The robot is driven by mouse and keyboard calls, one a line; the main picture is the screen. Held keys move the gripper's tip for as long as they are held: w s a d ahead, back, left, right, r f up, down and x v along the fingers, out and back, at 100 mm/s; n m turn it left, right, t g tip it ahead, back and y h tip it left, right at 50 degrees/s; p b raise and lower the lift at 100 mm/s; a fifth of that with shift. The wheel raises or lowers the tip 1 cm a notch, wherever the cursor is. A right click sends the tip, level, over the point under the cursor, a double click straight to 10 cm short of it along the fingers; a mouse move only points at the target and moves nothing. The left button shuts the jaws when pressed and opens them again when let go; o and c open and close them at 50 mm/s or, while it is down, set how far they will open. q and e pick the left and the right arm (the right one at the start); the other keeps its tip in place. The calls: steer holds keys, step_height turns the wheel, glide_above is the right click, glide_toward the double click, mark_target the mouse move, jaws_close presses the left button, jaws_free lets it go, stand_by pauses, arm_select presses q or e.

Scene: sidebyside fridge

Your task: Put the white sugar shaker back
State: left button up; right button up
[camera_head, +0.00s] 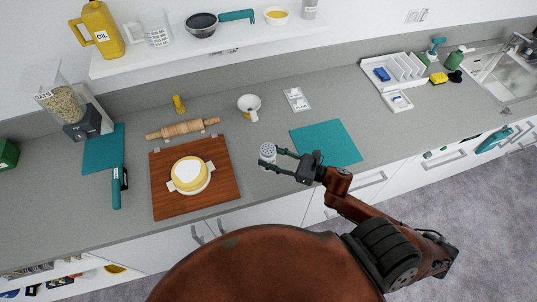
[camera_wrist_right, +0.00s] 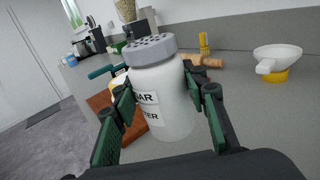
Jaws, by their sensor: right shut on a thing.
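The white sugar shaker (camera_wrist_right: 165,98) is a white jar with a grey perforated lid and a partly covered label. In the wrist view it stands upright between the fingers of my right gripper (camera_wrist_right: 165,120), which is shut on it. In the head view the shaker (camera_head: 267,152) shows near the counter's front edge, right of the wooden board, with my right gripper (camera_head: 272,160) around it from the right. I cannot tell whether its base touches the counter. My left gripper does not show in either view.
A teal mat (camera_head: 330,138) lies to the right.

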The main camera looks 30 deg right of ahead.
steer(key=w+d+f, duration=0.1)
steer(key=w+f, duration=0.1)
steer(key=f, duration=0.1)
steer(key=w+d+f, duration=0.1)
steer(key=w+f, duration=0.1)
steer(key=f, duration=0.1)
steer(key=w+d+f+p, duration=0.1)
steer(key=w+f, duration=0.1)
steer(key=f, duration=0.1)
steer(key=shift+w+d+f, duration=0.15)
steer(key=shift+f, duration=0.1)
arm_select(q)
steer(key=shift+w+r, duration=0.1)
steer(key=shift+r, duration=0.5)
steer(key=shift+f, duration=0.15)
arm_select(e)
steer(key=shift+f, duration=0.15)
steer(key=o, duration=1.3)
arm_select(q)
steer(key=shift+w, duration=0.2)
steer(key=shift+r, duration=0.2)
